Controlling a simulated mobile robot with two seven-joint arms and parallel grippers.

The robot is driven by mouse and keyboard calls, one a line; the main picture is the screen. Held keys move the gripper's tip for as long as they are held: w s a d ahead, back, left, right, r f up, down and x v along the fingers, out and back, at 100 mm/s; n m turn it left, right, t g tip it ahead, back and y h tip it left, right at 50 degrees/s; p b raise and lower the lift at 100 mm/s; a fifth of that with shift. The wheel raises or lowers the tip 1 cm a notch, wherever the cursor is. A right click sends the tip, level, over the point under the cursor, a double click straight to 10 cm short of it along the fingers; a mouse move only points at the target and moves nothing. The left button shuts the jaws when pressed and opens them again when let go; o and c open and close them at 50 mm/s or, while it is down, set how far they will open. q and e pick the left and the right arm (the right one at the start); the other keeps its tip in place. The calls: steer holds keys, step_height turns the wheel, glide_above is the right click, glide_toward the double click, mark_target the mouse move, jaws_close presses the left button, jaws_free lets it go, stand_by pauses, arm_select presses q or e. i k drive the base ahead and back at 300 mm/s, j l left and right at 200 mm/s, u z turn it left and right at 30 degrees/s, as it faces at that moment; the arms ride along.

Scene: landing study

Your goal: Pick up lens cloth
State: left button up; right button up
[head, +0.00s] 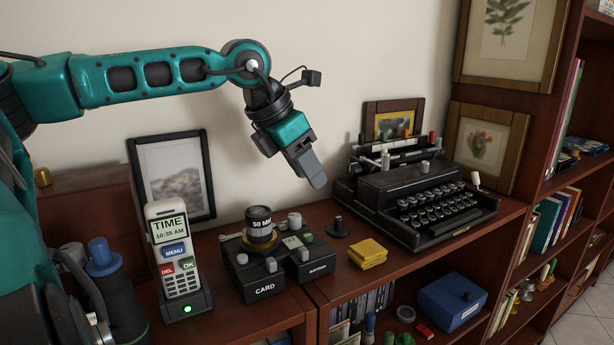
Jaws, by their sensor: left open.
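The lens cloth appears to be the yellow folded stack (367,254) lying flat near the front edge of the wooden top, between a black boxy device and a typewriter. My left gripper (316,178) hangs in the air above and to the left of the cloth, pointing down and to the right. It is open, with nothing seen in it, and clear of the cloth. The cloth's upper face is unobstructed. My right gripper is not in view.
The black device (266,284) with a "50 MM" lens (260,226) stands left of the cloth. A small dark knobbed piece (338,228) is behind it, and the typewriter (418,200) to the right. A handset (173,250) and picture frame (173,174) stand farther left.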

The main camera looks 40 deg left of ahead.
mark_target(366, 255)
steer(key=k+l, duration=0.35)
steer(key=l, duration=0.15)
steer(key=k+l, duration=0.4)
steer(key=l, duration=0.1)
